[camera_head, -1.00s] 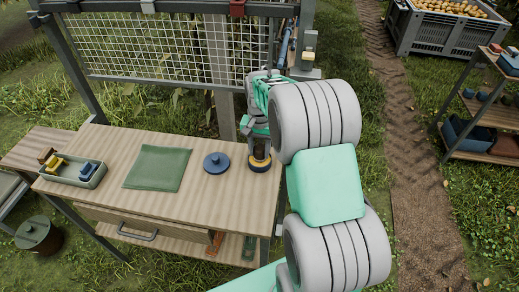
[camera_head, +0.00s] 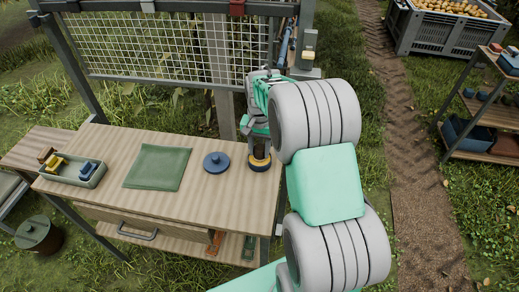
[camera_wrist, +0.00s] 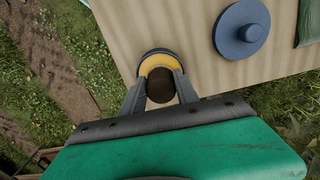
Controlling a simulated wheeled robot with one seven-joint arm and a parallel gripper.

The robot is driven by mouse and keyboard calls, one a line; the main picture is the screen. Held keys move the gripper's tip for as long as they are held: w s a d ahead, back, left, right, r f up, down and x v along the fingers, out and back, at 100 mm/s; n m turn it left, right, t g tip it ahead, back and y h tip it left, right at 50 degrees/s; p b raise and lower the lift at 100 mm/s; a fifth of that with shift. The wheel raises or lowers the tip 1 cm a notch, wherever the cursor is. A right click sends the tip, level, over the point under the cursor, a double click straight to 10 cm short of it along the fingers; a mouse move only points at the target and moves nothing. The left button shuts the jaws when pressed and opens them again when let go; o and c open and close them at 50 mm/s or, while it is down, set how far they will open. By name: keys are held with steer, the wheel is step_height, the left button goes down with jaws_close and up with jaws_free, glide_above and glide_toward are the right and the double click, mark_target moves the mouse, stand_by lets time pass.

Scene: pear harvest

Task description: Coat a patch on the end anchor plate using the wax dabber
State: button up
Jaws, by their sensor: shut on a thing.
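A small round pot with a yellow rim and dark blue outside (camera_head: 258,166) stands at the right end of the wooden bench. A dark brown round-topped handle (camera_wrist: 160,86), apparently the wax dabber, stands upright at the pot, which also shows in the wrist view (camera_wrist: 155,61). My gripper (camera_wrist: 160,92) is above the pot, with its two fingers shut on the handle from both sides. The dabber's lower end is hidden. A post with a pale block and plate (camera_head: 309,50) stands behind the bench; I cannot tell if this is the end anchor plate.
A blue knobbed lid (camera_head: 216,162) lies left of the pot. A green cloth (camera_head: 158,167) and a tray (camera_head: 90,181) with yellow and blue items lie farther left. A wire mesh panel (camera_head: 180,50) rises behind the bench. A shelf (camera_head: 480,140) stands at right.

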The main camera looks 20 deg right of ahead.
mark_target(260, 148)
steer(key=shift+r+p, duration=2.25)
steer(key=shift+r, duration=1.2)
